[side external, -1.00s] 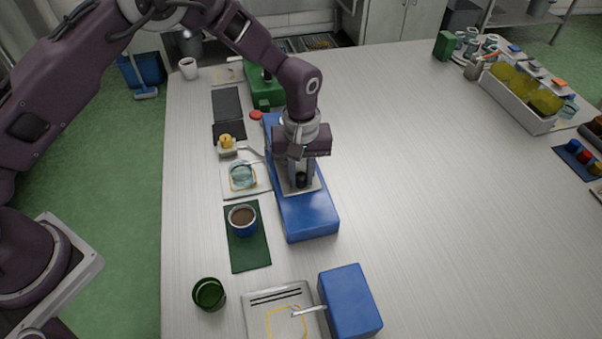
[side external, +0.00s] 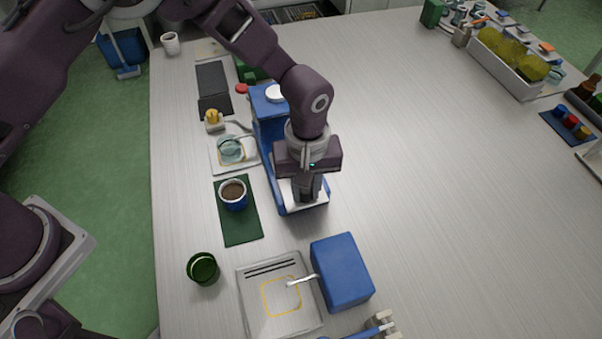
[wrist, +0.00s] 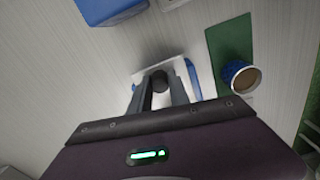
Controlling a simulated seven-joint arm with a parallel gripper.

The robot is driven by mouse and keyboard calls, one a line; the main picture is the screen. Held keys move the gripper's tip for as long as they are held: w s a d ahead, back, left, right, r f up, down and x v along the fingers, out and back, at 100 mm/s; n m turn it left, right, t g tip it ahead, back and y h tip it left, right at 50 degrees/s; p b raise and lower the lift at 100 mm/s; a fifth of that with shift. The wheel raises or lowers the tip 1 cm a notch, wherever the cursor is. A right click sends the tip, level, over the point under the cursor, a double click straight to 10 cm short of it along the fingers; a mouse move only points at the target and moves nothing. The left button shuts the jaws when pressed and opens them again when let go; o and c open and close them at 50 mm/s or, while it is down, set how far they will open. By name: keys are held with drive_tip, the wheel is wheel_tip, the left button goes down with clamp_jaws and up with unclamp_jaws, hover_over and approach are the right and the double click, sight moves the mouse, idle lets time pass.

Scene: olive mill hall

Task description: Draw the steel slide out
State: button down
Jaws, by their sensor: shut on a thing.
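The blue base (side external: 268,140) is a long body lying front to back on the table. The steel slide (side external: 287,190) is a pale flat plate at the near end of the base. It also shows in the wrist view (wrist: 197,88), with a little blue beside it. My gripper (side external: 309,197) points down over the slide. In the wrist view my gripper (wrist: 160,92) has its fingers on either side of a dark round knob (wrist: 160,78) on the slide, shut on it. In the side view the fingers mostly hide the knob.
A blue block (side external: 341,272) with a pale lever and a steel plate (side external: 255,310) stand nearer the camera. Left of the base are a coffee cup (side external: 233,194) on a green mat (side external: 238,228) and a green cup (side external: 203,269).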

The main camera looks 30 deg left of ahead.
drive_tip(key=c, duration=1.3)
unclamp_jaws()
drive_tip(key=shift+s+d, duration=0.25)
drive_tip(key=shift+d, duration=0.05)
drive_tip(key=shift+o, duration=0.3)
drive_tip(key=shift+a, duration=0.1)
drive_tip(key=shift+w+r, duration=0.1)
drive_tip(key=shift+r, duration=0.05)
wheel_tip(320, 180, up, 7)
drive_tip(key=shift+f, duration=0.1)
drive_tip(key=shift+o, duration=0.3)
